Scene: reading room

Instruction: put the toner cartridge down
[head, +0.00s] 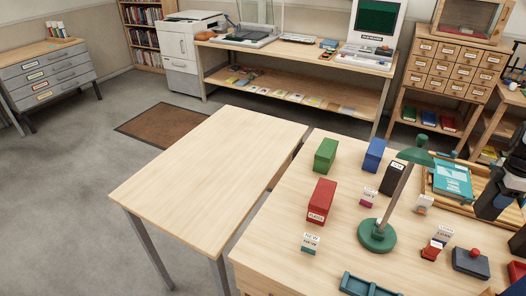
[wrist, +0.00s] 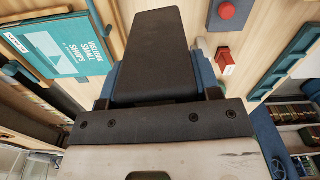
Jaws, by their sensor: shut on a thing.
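In the wrist view a long dark block, which I take to be the toner cartridge (wrist: 155,55), sits in front of my gripper's dark bolted plate. Blue parts show at both its sides; I cannot tell whether they are fingers or cartridge. My gripper is shut on the cartridge. In the head view my gripper (head: 497,197) is at the right edge, dark and partly cut off, over the right part of the near desk (head: 290,235). Cartridge and gripper are hard to tell apart there. The fingertips are hidden.
An empty wooden table (head: 205,160) stands left of the desk. The desk holds a green lamp (head: 377,235), red (head: 320,200), green (head: 325,155) and blue (head: 374,154) boxes, a teal book (head: 452,180) in a tray, a red-knobbed pad (head: 471,263) and a teal tray (head: 367,286).

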